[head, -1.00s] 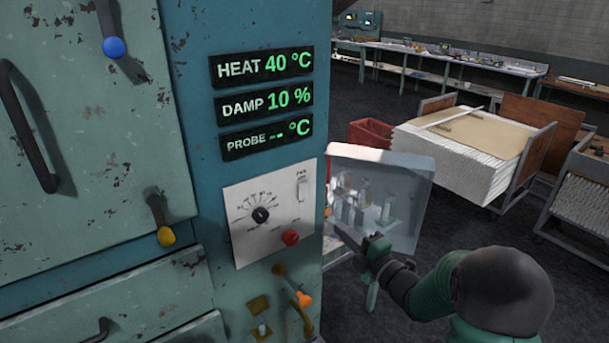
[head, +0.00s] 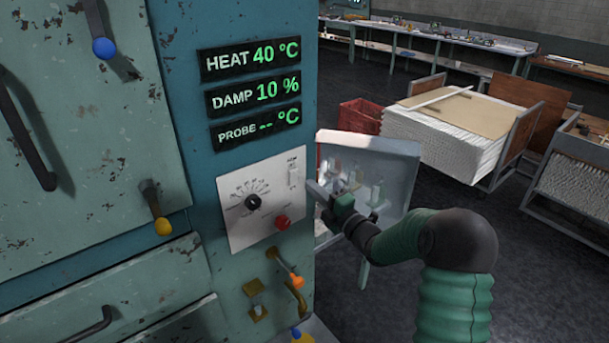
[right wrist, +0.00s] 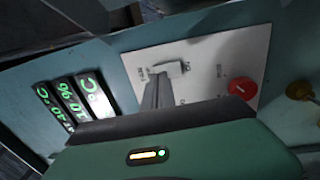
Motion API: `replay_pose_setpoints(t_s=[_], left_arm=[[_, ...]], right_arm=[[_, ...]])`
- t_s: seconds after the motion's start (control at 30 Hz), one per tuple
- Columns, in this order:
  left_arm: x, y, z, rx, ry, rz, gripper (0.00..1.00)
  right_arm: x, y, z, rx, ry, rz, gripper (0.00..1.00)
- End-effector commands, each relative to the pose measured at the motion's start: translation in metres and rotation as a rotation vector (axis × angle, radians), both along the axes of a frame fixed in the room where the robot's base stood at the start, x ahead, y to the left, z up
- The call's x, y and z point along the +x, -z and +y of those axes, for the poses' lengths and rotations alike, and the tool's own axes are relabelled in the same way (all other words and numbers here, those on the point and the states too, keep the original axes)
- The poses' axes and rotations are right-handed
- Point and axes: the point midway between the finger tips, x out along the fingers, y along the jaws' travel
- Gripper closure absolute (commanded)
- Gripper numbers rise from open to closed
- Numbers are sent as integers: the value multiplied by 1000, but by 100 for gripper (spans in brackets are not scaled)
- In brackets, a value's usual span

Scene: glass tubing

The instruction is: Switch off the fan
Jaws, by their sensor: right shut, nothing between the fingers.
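The white control plate (head: 240,215) is on the blue-green cabinet front, with a white rocker switch (head: 292,174) at its upper right. The small lettering by the switch is hard to read. The switch also shows in the right wrist view (right wrist: 172,68), just beyond my fingertips. My right gripper (head: 313,187) is shut and empty, just right of the plate at about switch height. In the right wrist view its fingers (right wrist: 158,90) point at the switch and overlap its lower edge; I cannot tell whether they touch. My left gripper is not in view.
A black dial (head: 253,202) and a red knob (head: 282,222) share the plate. An orange-tipped lever (head: 296,281) is below. A pale translucent panel (head: 398,160) stands behind my right gripper. Displays (head: 250,60) read HEAT 40 °C and DAMP 10 %.

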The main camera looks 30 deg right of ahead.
Motion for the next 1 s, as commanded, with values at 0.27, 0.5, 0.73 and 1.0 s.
replay_pose_setpoints(t_s=[0.27,0.5,0.73,1.0], left_arm=[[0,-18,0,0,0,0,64],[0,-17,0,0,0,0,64],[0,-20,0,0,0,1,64],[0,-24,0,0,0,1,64]], right_arm=[[39,-6,3,2,-1,0,100],[42,-5,3,1,0,0,100],[47,-9,5,-5,-6,35,100],[53,-9,5,-8,-4,129,100]])
